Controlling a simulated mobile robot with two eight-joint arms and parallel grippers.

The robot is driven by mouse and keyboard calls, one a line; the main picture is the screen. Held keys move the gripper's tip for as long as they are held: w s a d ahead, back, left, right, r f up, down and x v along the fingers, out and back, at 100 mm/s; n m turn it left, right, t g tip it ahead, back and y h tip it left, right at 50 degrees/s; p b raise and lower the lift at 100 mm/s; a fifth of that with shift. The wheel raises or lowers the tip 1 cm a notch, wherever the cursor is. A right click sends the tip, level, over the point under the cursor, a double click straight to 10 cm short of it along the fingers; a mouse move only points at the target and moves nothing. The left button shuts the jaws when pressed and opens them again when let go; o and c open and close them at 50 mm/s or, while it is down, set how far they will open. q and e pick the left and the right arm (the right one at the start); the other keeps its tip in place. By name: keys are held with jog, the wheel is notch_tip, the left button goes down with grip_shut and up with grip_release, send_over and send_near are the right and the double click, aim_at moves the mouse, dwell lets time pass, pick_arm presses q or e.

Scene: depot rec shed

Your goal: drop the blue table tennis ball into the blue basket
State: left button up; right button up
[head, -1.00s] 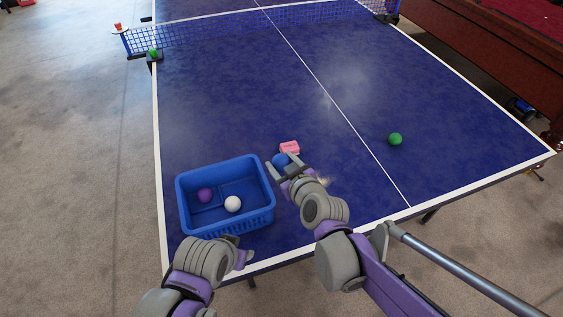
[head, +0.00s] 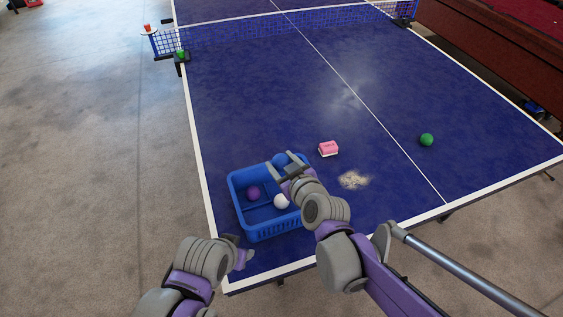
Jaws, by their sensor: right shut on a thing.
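The blue table tennis ball (head: 280,159) is between the fingers of my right gripper (head: 279,165), which is shut on it. In the head view they overlap the far right part of the blue basket's rim; the height above it is hard to tell. The blue basket (head: 270,231) stands on the near left part of the blue table. A purple ball (head: 253,193) and a white ball (head: 281,201) lie in it. My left gripper (head: 244,258) is low in front of the basket, near the table's front edge; its fingers do not show clearly.
A green ball (head: 427,140) lies farther right. Another green ball (head: 181,54) is by the left net post. The net (head: 270,30) crosses the far table. The middle is clear.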

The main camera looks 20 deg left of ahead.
jog(key=shift+f, duration=0.15)
jog(key=shift+f+b, duration=0.3)
pick_arm(q)
jog(key=f+b, duration=0.2)
jog(key=f, duration=0.1)
jog(key=f+b, duration=0.2)
jog(key=shift+s+d, duration=0.1)
jog(key=shift+s, duration=0.3)
pick_arm(e)
notch_tip(320, 180, down, 5)
jog(key=shift+d+f, duration=0.1)
jog(key=shift+d, duration=0.05)
jog(key=o, duration=1.4)
pick_arm(q)
jog(key=shift+w+r+p, duration=0.1)
jog(key=shift+r+p, duration=0.6)
jog(key=shift+r, duration=0.05)
pick_arm(e)
jog(key=v, duration=1)
jog(key=shift+s+d+r, duration=0.25)
jog(key=shift+r, duration=0.05)
